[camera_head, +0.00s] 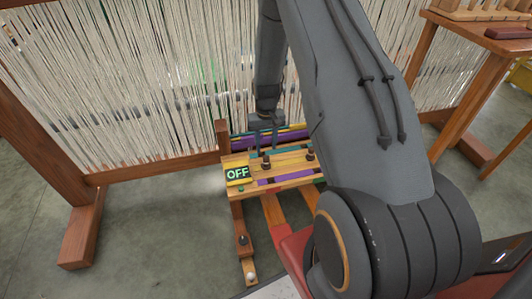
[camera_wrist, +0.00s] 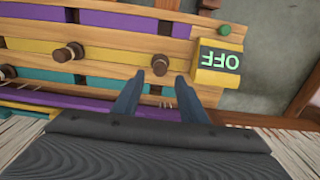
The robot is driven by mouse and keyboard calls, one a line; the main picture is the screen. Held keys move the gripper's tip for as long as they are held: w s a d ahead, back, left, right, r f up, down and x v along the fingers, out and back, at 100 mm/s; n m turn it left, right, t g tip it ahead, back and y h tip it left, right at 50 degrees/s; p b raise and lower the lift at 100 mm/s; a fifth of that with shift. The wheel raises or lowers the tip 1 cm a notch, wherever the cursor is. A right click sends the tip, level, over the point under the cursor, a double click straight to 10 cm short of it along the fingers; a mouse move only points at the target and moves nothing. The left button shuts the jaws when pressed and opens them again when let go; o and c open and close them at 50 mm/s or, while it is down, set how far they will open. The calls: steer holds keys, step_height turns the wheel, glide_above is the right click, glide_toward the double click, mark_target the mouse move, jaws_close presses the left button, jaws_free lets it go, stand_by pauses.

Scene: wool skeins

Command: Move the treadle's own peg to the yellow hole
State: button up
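The slotted wooden board (camera_head: 290,184) with purple, yellow and teal strips sits low in front of the loom. In the wrist view, it (camera_wrist: 102,32) carries a dark peg (camera_wrist: 67,53) on the yellow strip (camera_wrist: 112,46) and another peg (camera_wrist: 7,72) at the left edge. A round brown peg end (camera_wrist: 160,61) shows just beyond my fingertips. My gripper (camera_wrist: 155,82) is open, its two fingers apart, pointing at the board near the OFF display (camera_wrist: 220,58). In the head view, my gripper (camera_head: 266,144) is above the board's back edge. I cannot tell which hole is the yellow one.
The OFF display (camera_head: 238,173) is at the board's left end. Wooden treadles run forward from it, one with a dark peg (camera_head: 242,240) and a white knob (camera_head: 251,275). Loom threads (camera_head: 120,80) hang close behind. A wooden bench (camera_head: 470,100) stands right. Floor at left is clear.

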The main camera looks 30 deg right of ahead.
steer(key=s+a+r+n, duration=0.1)
steer(key=s+a+r, duration=0.2)
steer(key=a+r, duration=0.35)
steer(key=s+a+r+n, duration=0.1)
steer(key=s+a+r, duration=0.2)
steer(key=r, duration=0.7)
steer(key=s+a+r, duration=0.3)
steer(key=a+r, duration=0.2)
steer(key=r, duration=0.4)
steer(key=s+a+r+n, duration=0.1)
steer(key=s+a+r, duration=0.2)
steer(key=s, duration=0.4)
steer(key=s+a+r+n, duration=0.1)
steer(key=s+a+r, duration=0.1)
steer(key=s, duration=0.5)
steer(key=s+a+r+n, duration=0.1)
steer(key=s+a+r, duration=0.2)
steer(key=s, duration=0.4)
steer(key=shift+s+a+r+y+p, duration=0.3)
steer(key=shift+s+a+r+p, duration=0.05)
steer(key=shift+r, duration=0.5)
